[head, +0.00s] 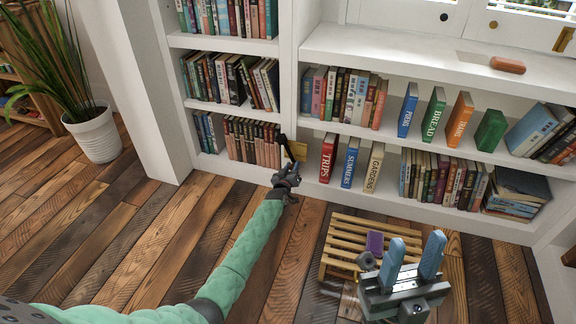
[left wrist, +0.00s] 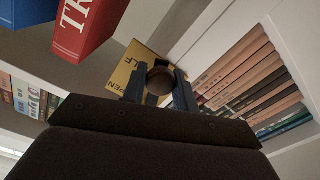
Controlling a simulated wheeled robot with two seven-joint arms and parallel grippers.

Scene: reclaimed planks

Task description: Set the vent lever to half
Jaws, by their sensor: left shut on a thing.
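The vent lever's round brown knob (left wrist: 160,81) sits between the dark fingers of my left gripper (left wrist: 160,90), which is shut on it. Behind it is a yellow plate (left wrist: 128,72) with partly hidden lettering ending in "PEN" on the left and "LF" on the right. The knob covers the middle of the plate, so I cannot tell the lever's exact setting. In the head view, my left gripper (head: 287,150) is at the yellow plate (head: 298,150) on the bookcase upright. My right gripper (head: 416,245), with blue fingers, is open and empty, lower right.
Books, including a red one (head: 328,158), stand on shelves just right of the plate; a row of books (head: 252,141) stands left of it. A wooden pallet (head: 337,245) with a purple block (head: 375,241) is near my right gripper. A potted plant (head: 95,133) stands far left.

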